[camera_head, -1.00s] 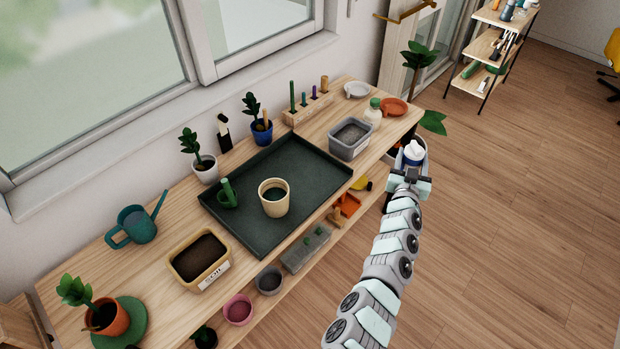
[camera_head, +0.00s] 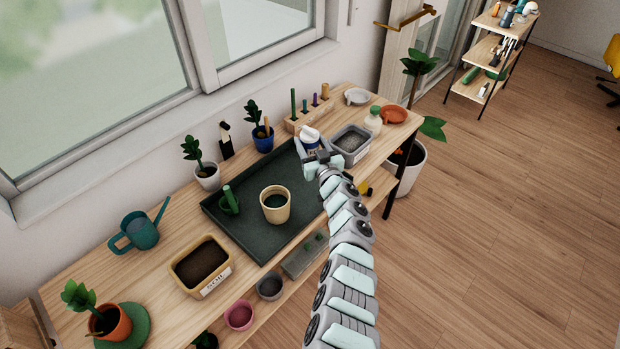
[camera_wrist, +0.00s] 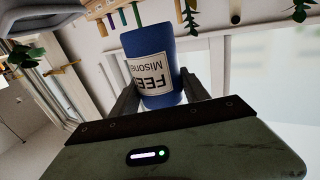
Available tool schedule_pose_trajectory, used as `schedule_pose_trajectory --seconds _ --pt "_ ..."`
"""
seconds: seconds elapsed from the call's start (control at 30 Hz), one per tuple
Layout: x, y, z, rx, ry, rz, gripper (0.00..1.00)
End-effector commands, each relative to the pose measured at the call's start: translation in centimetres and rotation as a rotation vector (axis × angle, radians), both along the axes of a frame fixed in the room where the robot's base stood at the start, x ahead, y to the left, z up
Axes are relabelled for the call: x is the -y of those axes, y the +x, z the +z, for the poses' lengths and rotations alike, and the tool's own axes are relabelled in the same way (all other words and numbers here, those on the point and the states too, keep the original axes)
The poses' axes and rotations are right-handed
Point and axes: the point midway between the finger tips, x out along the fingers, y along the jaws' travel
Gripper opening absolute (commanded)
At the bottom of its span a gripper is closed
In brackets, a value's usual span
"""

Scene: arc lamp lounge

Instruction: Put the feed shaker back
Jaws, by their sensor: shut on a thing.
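The feed shaker (camera_head: 309,138) is a blue cylinder with a white top. In the wrist view the shaker (camera_wrist: 153,62) shows a white label reading "FEED", upside down in the picture. My gripper (camera_head: 317,157) is shut on it, with one finger on each side in the wrist view. In the head view, I hold it near the back right corner of the dark tray (camera_head: 240,238), just left of the grey bin (camera_head: 351,145). The gripper hides its lower part there. I cannot tell its exact height above the bench.
A wooden holder with coloured pegs (camera_head: 307,117) stands behind the shaker. A white bottle (camera_head: 373,122), white dish (camera_head: 357,96) and orange dish (camera_head: 394,114) are at the right. A beige pot (camera_head: 275,205) stands on the tray. A blue-potted plant (camera_head: 263,138) is behind it.

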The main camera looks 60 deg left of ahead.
Motion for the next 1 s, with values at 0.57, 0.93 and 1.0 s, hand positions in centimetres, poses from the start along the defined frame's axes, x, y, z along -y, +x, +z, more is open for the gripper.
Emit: schedule_pose_trajectory --seconds 0.57,0.93,1.0 --pt "0.0 0.0 -10.2 0.002 0.003 0.000 0.01" --pt "0.0 0.0 -13.9 0.001 0.003 0.001 0.01" --pt "0.0 0.0 -13.6 0.001 0.004 0.001 0.01"
